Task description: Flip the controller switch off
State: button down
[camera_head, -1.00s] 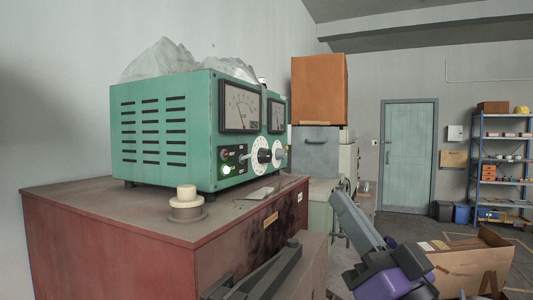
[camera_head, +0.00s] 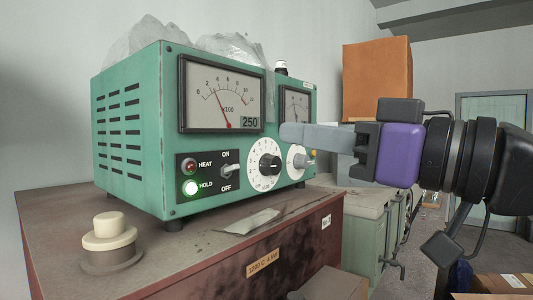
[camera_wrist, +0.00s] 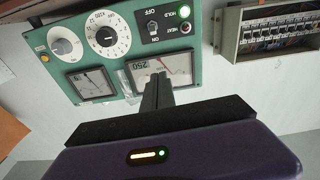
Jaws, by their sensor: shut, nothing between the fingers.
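The green controller (camera_head: 245,190) stands on a dark red cabinet. Its toggle switch (camera_head: 230,171) sits low on the front panel, between the ON and OFF labels; I cannot tell which way the lever is thrown. The switch also shows in the wrist view (camera_wrist: 152,27), where the panel appears upside down. The HOLD lamp (camera_head: 190,188) glows green and the HEAT lamp (camera_head: 189,166) is dull red. My gripper (camera_head: 285,133) is shut and empty, in front of the panel, above and right of the switch and apart from it.
A white dial (camera_head: 265,164) and a large meter (camera_head: 221,93) are beside the switch. A cream knob on a round base (camera_head: 109,235) stands on the cabinet top (camera_head: 190,262). The wrist view shows a breaker box (camera_wrist: 230,45) on the wall. An orange box (camera_head: 376,78) is behind.

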aim_at(231, 168)
jog(key=f, duration=0.2)
jog(key=f+g+h, duration=0.1)
jog(key=shift+w, duration=0.25)
jog(key=p+x, duration=0.2)
jog(key=x, duration=0.8)
dwell(0.4)
